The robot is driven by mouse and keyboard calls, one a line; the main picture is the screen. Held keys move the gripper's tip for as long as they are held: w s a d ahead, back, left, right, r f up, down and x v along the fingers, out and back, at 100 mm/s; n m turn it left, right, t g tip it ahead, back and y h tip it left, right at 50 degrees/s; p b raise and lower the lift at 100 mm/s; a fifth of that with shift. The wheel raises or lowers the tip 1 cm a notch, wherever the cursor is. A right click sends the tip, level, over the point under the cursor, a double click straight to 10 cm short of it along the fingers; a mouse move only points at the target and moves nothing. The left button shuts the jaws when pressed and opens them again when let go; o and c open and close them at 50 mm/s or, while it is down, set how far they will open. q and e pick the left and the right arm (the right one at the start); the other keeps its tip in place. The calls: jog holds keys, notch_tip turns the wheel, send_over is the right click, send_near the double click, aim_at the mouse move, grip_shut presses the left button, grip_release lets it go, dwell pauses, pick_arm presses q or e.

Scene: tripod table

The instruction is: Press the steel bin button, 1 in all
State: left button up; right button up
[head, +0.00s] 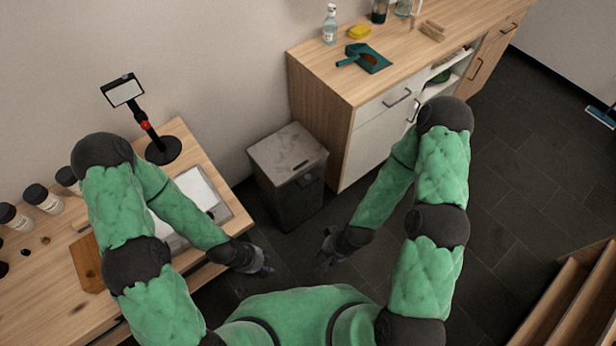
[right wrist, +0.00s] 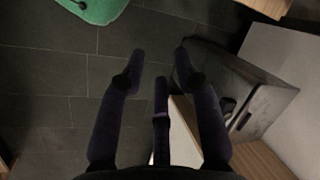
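The steel bin (head: 290,195) stands upright on the dark floor, with a flat grey lid (head: 288,150). A small dark part, which looks like the button (head: 306,180), sits at its upper front edge. The bin (right wrist: 265,110) also shows at the right of the right wrist view. My right gripper (head: 325,260) is in front of the bin, lower right of it in the head view, and touches nothing. In the right wrist view its fingers (right wrist: 158,60) are spread and empty. My left gripper (head: 264,266) is lower left of the bin; its fingers are too small to read.
A wooden cabinet (head: 325,90) stands right of the bin, with a bottle, sponge and dustpan on top. A wooden table (head: 45,265) with jars and a black stand (head: 163,150) is at left. A wooden shelf (head: 575,300) is at lower right. The floor between is clear.

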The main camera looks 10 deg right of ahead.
grip_shut()
dwell(1.0)
